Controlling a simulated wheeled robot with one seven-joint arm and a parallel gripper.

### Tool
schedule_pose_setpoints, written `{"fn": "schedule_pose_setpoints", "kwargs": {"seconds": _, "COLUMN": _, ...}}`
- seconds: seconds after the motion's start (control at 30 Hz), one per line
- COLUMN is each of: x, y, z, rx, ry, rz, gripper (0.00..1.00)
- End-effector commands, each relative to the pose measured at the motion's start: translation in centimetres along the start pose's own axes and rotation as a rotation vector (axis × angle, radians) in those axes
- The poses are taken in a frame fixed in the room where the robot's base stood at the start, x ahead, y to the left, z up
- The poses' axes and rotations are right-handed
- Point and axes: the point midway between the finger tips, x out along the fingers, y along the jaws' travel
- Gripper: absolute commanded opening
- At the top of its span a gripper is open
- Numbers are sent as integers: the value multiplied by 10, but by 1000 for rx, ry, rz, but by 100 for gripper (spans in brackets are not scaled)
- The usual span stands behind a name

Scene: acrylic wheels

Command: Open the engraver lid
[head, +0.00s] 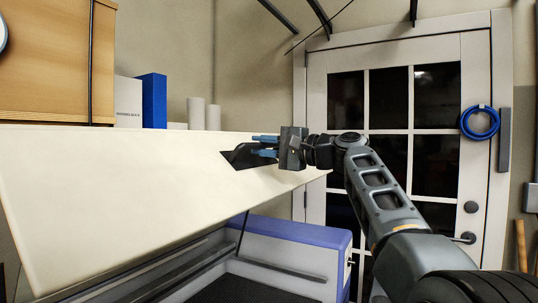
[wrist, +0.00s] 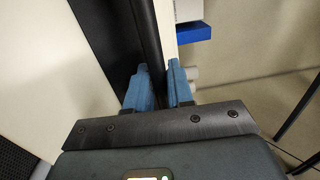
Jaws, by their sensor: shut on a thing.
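The engraver's white lid (head: 120,185) is raised and tilted over the engraver body (head: 300,246), which has a blue top edge and a dark bed. A dark handle (head: 240,157) sits at the right part of the lid's face. My gripper (head: 265,146) is at this handle, its blue fingers reaching left over it. In the wrist view, the two blue fingers (wrist: 162,84) are closed on either side of a dark strip (wrist: 143,35), the handle, next to the white lid (wrist: 38,60). The exact contact between the fingertips is partly hidden.
A wooden cabinet (head: 60,60), a blue box (head: 152,100), a white box (head: 128,101) and white rolls (head: 197,112) stand behind the lid. A white paned door (head: 316,110) is behind my arm, with a blue coil (head: 480,123) hanging on it. A dark strut (head: 244,230) rises beneath the lid.

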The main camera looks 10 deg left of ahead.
Motion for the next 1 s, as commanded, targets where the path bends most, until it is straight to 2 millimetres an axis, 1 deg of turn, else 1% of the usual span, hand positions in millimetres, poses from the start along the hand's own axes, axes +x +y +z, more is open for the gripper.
{"fn": "schedule_pose_setpoints", "kwargs": {"seconds": 0.13, "x": 3, "y": -3, "z": 0, "rx": 0, "ry": 0, "rz": 0, "gripper": 0}}
{"fn": "schedule_pose_setpoints", "kwargs": {"seconds": 0.47, "x": 3, "y": -3, "z": 0, "rx": 0, "ry": 0, "rz": 0, "gripper": 0}}
{"fn": "schedule_pose_setpoints", "kwargs": {"seconds": 0.5, "x": 3, "y": -3, "z": 0, "rx": 0, "ry": 0, "rz": 0, "gripper": 24}}
{"fn": "schedule_pose_setpoints", "kwargs": {"seconds": 0.63, "x": 3, "y": -2, "z": 0, "rx": 1, "ry": 0, "rz": 1, "gripper": 36}}
{"fn": "schedule_pose_setpoints", "kwargs": {"seconds": 0.67, "x": 3, "y": -3, "z": 0, "rx": 1, "ry": 0, "rz": 1, "gripper": 38}}
{"fn": "schedule_pose_setpoints", "kwargs": {"seconds": 0.87, "x": 3, "y": -2, "z": 0, "rx": 1, "ry": 0, "rz": 1, "gripper": 38}}
{"fn": "schedule_pose_setpoints", "kwargs": {"seconds": 1.0, "x": -3, "y": -1, "z": -1, "rx": 0, "ry": 0, "rz": 0, "gripper": 38}}
